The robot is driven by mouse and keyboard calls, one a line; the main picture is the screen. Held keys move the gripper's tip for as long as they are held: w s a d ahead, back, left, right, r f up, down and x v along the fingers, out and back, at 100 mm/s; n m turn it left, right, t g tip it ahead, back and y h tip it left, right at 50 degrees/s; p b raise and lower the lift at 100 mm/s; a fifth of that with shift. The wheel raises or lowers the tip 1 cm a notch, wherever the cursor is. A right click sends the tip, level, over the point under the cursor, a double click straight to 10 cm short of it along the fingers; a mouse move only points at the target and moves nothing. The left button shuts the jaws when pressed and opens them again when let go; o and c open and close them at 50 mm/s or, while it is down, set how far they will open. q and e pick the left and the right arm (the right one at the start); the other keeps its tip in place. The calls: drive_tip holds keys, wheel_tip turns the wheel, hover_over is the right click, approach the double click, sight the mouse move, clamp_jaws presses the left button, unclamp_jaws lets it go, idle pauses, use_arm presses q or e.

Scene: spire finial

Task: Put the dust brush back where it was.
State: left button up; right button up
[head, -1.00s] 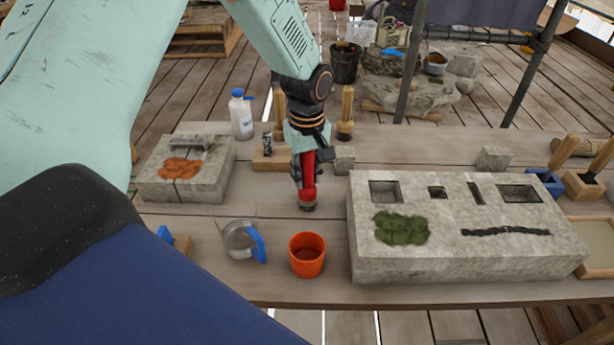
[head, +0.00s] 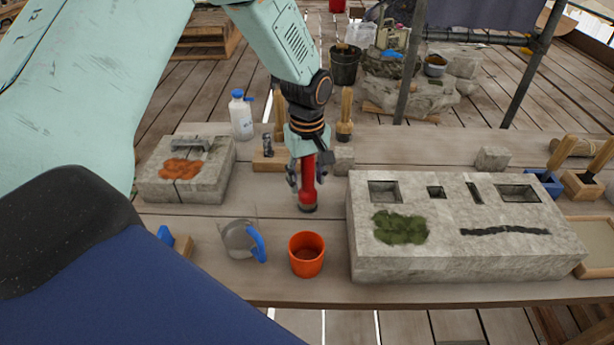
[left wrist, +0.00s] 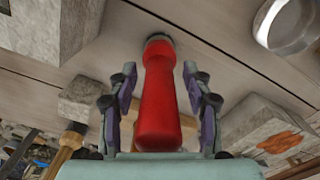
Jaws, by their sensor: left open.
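The red-handled tool, which looks like the dust brush (head: 307,196), stands upright on the bench (head: 190,218), its dark end down on the boards. It also shows in the left wrist view (left wrist: 160,95). My left gripper (head: 308,182) points down over it, with one finger on each side of the red handle. In the left wrist view the fingers of my left gripper (left wrist: 160,76) are spread, with gaps between them and the handle. My right gripper is not in view.
An orange cup (head: 307,262) and a clear jug with a blue handle (head: 240,240) stand in front. A large stone block (head: 450,255) lies close on the right, a smaller one (head: 160,188) on the left. Wooden-handled tools (head: 345,108) and a white bottle (head: 241,118) stand behind.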

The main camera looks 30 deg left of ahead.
use_arm(q)
drive_tip(key=shift+w+r, duration=0.1)
drive_tip(key=shift+r, duration=0.2)
wheel_tip(320, 180, up, 12)
drive_tip(key=shift+f+p, duration=0.2)
drive_tip(key=shift+p, duration=0.35)
